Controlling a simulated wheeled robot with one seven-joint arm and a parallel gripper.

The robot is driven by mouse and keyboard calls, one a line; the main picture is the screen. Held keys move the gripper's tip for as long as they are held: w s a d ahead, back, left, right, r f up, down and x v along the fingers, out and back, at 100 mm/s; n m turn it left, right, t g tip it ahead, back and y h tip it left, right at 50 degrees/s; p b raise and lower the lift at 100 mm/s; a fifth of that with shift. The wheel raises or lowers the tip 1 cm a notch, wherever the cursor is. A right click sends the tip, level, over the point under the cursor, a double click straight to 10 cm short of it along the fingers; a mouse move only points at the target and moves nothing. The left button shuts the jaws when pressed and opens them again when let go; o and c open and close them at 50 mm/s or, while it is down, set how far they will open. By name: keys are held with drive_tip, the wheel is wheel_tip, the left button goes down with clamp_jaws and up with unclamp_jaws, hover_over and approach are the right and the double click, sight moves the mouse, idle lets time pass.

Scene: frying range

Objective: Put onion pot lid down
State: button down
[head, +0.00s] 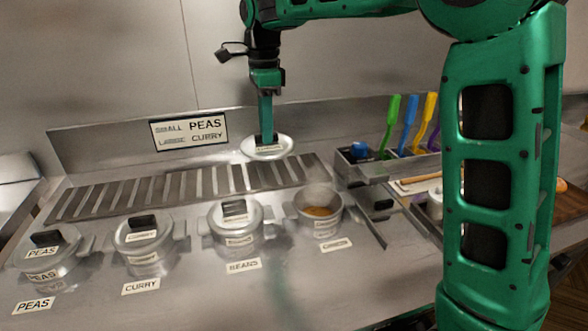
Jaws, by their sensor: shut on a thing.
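My gripper (266,128) is shut on the black knob of a round metal lid (280,150) with a small white label. It holds the lid level, in front of the back panel and about over the far edge of the slotted grate. The lid's label is too small to read, and I cannot tell whether the lid touches the surface. The onion pot (318,219) stands uncovered at the right end of the pot row, with orange-brown contents. Its front label is hard to read.
Lidded pots of peas (45,276), curry (143,258) and beans (237,233) stand to the left. The slotted grate (190,186) is bare. A holder (362,172) with colored-handled utensils stands right. A sign (188,131) reads small peas, large curry.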

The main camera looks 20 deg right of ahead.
drive_tip(key=w+d+f, duration=0.3)
drive_tip(key=w, duration=0.1)
drive_tip(key=w+d+f, duration=0.3)
drive_tip(key=w+d, duration=0.1)
drive_tip(key=w+d+f, duration=0.3)
drive_tip(key=w+f, duration=0.1)
drive_tip(key=shift+d, duration=0.2)
drive_tip(key=shift+f, duration=2)
drive_tip(key=c, duration=1.8)
unclamp_jaws()
drive_tip(key=shift+f, duration=0.1)
drive_tip(key=shift+o, duration=0.2)
wheel_tip(320, 180, up, 12)
